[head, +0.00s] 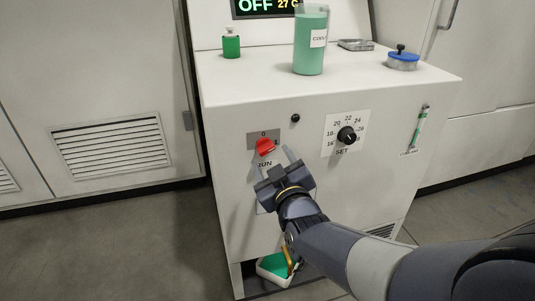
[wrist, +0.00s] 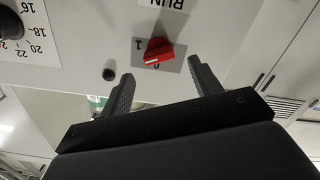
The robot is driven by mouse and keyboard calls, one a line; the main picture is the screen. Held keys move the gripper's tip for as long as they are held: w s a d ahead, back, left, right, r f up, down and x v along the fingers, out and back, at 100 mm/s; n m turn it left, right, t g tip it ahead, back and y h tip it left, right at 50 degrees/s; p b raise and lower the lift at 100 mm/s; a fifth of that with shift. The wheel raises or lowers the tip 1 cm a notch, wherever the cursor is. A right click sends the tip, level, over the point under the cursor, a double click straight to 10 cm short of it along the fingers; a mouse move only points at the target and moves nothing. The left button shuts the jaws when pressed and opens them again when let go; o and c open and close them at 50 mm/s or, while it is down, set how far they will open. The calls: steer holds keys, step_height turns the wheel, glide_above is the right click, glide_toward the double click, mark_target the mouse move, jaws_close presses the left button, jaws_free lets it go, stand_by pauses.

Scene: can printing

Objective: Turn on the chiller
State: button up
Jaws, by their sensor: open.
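The chiller (head: 229,214) is a white cabinet whose display (head: 265,6) reads OFF and 27 C. Its red rotary switch (head: 265,147) sits on a grey plate marked 0 and 1, with the word RUN below. My gripper (head: 271,158) is open and empty in front of the panel, just below the switch in the head view. In the wrist view, the red switch (wrist: 159,51) shows between and beyond my two fingertips (wrist: 161,71), apart from both. A pale line marks one end of its handle; its exact setting is hard to tell.
A black SET dial (head: 347,135) and a small black button (head: 295,118) sit near the switch. On top stand a coolant jug (head: 310,42), a green bottle (head: 231,44) and a blue-rimmed cap (head: 403,61). A tray (head: 274,274) with green liquid lies below.

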mark_target(268, 150)
steer(key=shift+x, duration=2.25)
steer(key=c, duration=1)
steer(key=m+b, duration=0.2)
steer(key=b, duration=0.1)
steer(key=shift+f, duration=0.2)
steer(key=shift+d+r+m+b, duration=0.1)
steer(key=shift+r+m+b, duration=0.1)
steer(key=shift+m+b, duration=1.2)
steer(key=shift+m+p, duration=0.3)
steer(key=o, duration=1)
